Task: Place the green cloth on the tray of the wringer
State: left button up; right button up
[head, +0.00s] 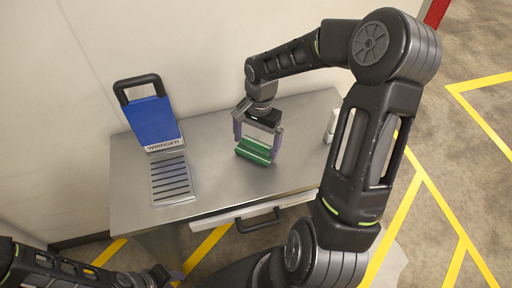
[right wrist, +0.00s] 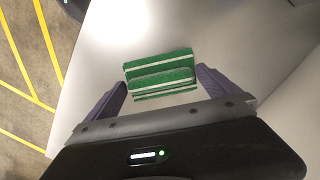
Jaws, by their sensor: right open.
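The green cloth (head: 254,151) lies folded on the steel table, right of the wringer. In the right wrist view the cloth (right wrist: 160,76) has white stripes and lies beyond and between the fingers. My right gripper (head: 259,148) is open above and around the cloth, one finger to each side; I cannot tell whether they touch it. The wringer (head: 150,119) is blue with a black handle and stands at the table's left. Its slotted grey tray (head: 172,181) lies in front of it and is empty. My left arm shows at the lower left; its gripper (head: 165,278) is partly visible, its jaws unclear.
The steel table (head: 220,180) is bare between the tray and the cloth. A white bottle-like object (head: 331,127) stands at the table's right, near my right arm. A drawer with a black handle (head: 258,223) shows at the table's front. A wall is behind.

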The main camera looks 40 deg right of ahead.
aim_at(257, 143)
jog(key=shift+c, duration=0.6)
jog(key=c, duration=1.1)
notch_tip(257, 143, up, 10)
jog(key=shift+r+b, duration=0.1)
jog(key=shift+b, duration=0.4)
jog(key=shift+s, duration=0.1)
